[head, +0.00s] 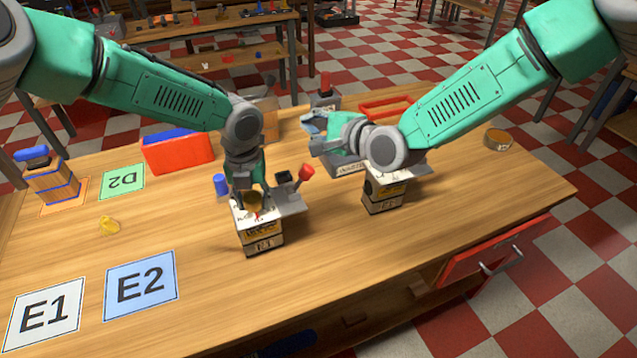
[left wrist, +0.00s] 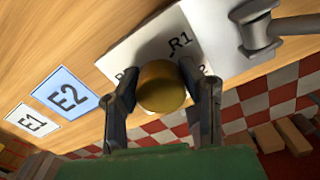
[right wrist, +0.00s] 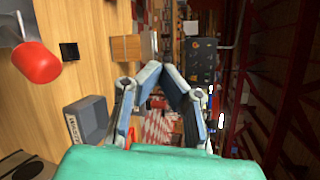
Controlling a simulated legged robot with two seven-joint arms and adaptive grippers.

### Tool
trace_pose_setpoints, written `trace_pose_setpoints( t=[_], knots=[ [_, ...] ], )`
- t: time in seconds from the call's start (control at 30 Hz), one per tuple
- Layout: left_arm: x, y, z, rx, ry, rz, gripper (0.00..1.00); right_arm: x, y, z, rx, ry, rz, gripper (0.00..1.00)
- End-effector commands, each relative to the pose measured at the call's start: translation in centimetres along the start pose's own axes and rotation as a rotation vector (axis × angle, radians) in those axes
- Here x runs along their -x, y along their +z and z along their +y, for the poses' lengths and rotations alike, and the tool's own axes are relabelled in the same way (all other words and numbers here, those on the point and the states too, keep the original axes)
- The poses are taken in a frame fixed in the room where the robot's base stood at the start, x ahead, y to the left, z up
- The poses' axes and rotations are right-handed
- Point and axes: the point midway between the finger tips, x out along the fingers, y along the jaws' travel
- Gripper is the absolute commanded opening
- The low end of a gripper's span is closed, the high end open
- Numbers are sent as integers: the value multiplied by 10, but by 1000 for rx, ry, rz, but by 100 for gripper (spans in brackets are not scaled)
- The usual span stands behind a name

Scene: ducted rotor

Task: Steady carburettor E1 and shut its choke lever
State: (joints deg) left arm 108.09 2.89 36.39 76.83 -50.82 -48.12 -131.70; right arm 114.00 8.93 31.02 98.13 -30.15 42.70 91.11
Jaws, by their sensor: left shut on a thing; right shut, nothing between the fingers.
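A white-topped block (head: 263,239) stands near the middle of the bench; its front label is too small to read surely. In the left wrist view its top (left wrist: 208,65) is marked R1. My left gripper (head: 250,197) is shut on the round brass part (left wrist: 162,88) on this top. A grey arm with a red-tipped lever (head: 306,173) sticks out at the block's right; the red tip also shows in the right wrist view (right wrist: 37,62). My right gripper (head: 318,146) is shut and empty, above the bench, right of and beyond the red tip. I cannot tell which unit is carburettor E1.
Cards E1 (head: 45,315) and E2 (head: 141,285) lie at the front left. A second block (head: 382,200) stands under my right arm, partly hidden. A red bin (head: 178,155), blue cylinder (head: 221,185) and yellow piece (head: 109,225) are at left. The front right bench is clear.

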Motion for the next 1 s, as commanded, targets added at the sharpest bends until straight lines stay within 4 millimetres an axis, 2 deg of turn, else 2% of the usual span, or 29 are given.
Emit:
trace_pose_setpoints(
  t=[0.13, 0.3, 0.4, 0.5, 0.63, 0.77, 0.87, 1.0],
  knots=[
    [0, 0, 0, 0, -1, -1, 0, 27, -11, 30, -91, -150, 27, 0],
    [0, 1, 1, 1, -2, -1, 0, 66, -10, 102, -223, -246, 80, 0],
    [0, 0, 1, 1, -2, -1, 0, 92, -9, 136, -286, -291, 117, 0],
    [0, 0, 0, 0, -1, -1, 0, 117, -8, 159, -329, -331, 148, 0],
    [1, 1, 0, 0, 0, -1, 0, 139, -7, 176, -360, -365, 179, 0],
    [0, 1, 0, 0, 0, -1, 0, 145, -7, 180, -372, -381, 190, 0],
    [0, 1, 0, 0, 0, 0, 0, 138, -9, 178, -372, -386, 190, 0],
    [0, 1, 0, 0, 0, 0, 0, 115, -16, 169, -370, -388, 189, 0]
  ],
)
